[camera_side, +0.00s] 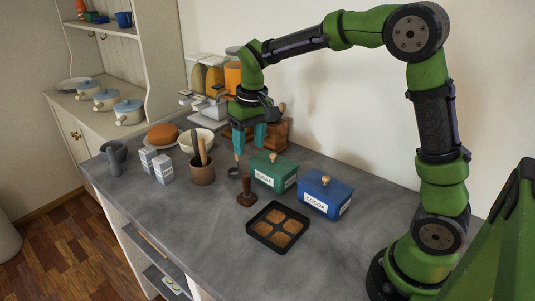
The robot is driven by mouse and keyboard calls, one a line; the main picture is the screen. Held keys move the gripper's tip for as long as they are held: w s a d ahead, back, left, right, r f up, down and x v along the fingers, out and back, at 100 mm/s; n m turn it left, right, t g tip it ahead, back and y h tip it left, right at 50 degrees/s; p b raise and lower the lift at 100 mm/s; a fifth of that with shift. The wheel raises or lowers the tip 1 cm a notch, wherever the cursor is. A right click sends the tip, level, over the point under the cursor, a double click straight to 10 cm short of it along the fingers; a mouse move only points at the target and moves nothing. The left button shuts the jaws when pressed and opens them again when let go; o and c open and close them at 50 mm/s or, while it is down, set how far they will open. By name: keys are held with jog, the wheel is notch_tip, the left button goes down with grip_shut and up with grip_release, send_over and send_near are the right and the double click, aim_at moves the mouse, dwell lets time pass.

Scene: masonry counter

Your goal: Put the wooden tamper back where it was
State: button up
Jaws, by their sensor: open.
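The wooden tamper (246,188), dark brown with a wider base, stands upright on the grey counter (205,230), between the brown utensil cup and the black square tray (259,234). The tray holds several brown cakes in its compartments. My gripper (250,146), with teal fingers, points down above and behind the tamper, apart from it. Its fingers are spread. A small metal scoop-like tool (235,171) shows just below the left finger; I cannot tell whether it touches the finger.
A green box (273,172) and a blue box (325,194) with wooden knobs stand right of the tamper. The front counter is clear.

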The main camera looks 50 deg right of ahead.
jog(key=s+a+r+m+t+y, duration=0.1)
jog(key=s+r+t, duration=0.2)
jog(key=s, duration=0.7)
jog(key=s+a+r+m+t, duration=0.1)
jog(key=s+a+r+t, duration=0.1)
jog(key=s, duration=0.7)
jog(key=shift+s+a+r+t+y, duration=0.15)
jog(key=shift+s+r+t+y, duration=0.25)
jog(key=shift+r+t, duration=0.2)
